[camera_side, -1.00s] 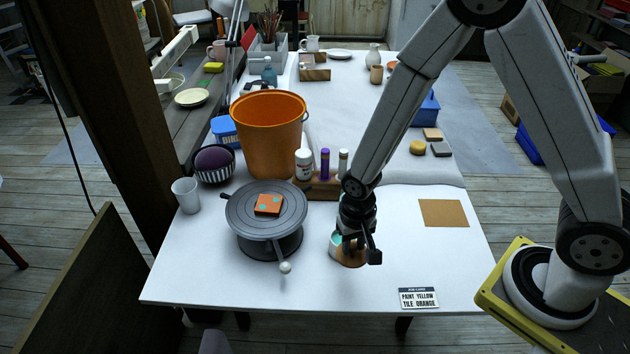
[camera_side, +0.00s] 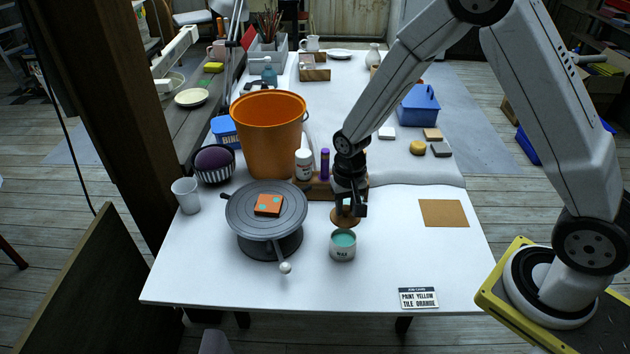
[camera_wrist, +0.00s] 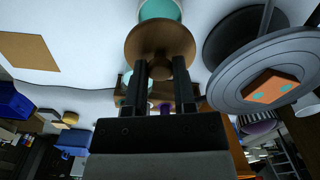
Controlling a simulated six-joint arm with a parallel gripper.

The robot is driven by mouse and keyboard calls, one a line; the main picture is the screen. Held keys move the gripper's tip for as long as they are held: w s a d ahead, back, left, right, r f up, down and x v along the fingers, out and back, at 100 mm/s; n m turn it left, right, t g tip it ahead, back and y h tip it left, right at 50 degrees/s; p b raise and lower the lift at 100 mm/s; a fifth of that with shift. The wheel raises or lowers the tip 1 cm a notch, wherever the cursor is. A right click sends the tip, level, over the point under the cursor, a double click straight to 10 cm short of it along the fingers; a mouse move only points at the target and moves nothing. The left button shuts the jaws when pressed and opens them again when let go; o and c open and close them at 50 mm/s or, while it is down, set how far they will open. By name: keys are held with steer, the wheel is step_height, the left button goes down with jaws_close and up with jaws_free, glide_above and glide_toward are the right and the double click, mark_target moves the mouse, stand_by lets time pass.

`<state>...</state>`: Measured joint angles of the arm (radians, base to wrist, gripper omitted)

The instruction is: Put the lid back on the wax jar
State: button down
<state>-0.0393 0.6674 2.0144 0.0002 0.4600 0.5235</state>
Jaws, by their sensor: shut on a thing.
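In the wrist view the jar's teal wax (camera_wrist: 160,9) shows at the top edge, partly hidden by the lid. The lid (camera_side: 344,218) is a brown wooden disc with a knob. My gripper (camera_side: 348,208) is shut on the lid's knob and holds it up, above and behind the jar. In the wrist view the lid (camera_wrist: 160,40) sits between the fingertips of my gripper (camera_wrist: 160,72).
A grey turntable (camera_side: 240,212) with an orange tile (camera_side: 268,205) stands left of the jar. Behind my gripper is a wooden rack (camera_side: 322,189) with bottles. A tan square (camera_side: 444,213) and a text card (camera_side: 418,298) lie to the right. The table between jar and card is clear.

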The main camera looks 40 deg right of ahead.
steer(key=shift+f, duration=2.9)
steer(key=shift+f, duration=0.2)
stand_by(0.5)
jaws_free()
steer(key=shift+r, duration=0.1)
stand_by(0.3)
steer(key=shift+r, duration=3.4)
